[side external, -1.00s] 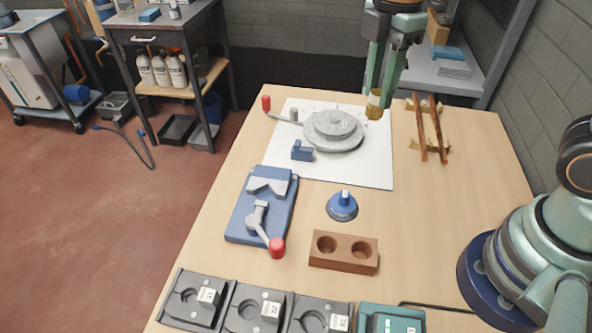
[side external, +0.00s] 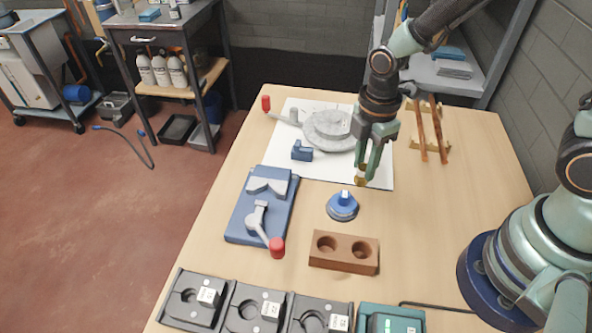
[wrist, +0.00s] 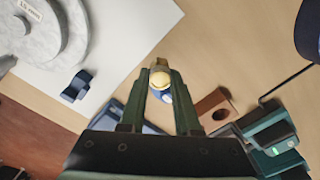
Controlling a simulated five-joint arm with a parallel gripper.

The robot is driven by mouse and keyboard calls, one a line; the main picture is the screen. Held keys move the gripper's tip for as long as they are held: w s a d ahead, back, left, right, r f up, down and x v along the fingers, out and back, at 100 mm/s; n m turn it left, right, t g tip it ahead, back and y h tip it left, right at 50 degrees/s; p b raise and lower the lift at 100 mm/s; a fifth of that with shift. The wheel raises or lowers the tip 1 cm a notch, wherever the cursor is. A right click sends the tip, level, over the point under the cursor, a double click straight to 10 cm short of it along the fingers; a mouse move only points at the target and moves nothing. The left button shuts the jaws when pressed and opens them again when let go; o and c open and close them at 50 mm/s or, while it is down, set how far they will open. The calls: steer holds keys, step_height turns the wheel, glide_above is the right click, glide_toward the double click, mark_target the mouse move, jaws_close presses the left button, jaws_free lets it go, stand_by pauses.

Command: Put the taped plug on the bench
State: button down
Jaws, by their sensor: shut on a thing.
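My gripper (side external: 366,172) is shut on the taped plug (side external: 361,181), a small amber-yellow piece between the fingertips. It is held in the air over the bench (side external: 455,205), near the front right corner of the white sheet. In the wrist view the round yellow end of the plug (wrist: 160,80) shows between the two fingers. The fingers hide part of it, and the tape is too small to make out. The bench is pale wood.
Nearby are a brown two-hole block (side external: 344,262), a blue clamp fixture (side external: 240,215) and a grey round part (side external: 325,132) on the white sheet (side external: 290,175).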

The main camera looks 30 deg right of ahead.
mark_target(364, 167)
steer(key=shift+f, duration=1.65)
steer(key=shift+f, duration=0.1)
steer(key=c, duration=0.6)
jaws_free()
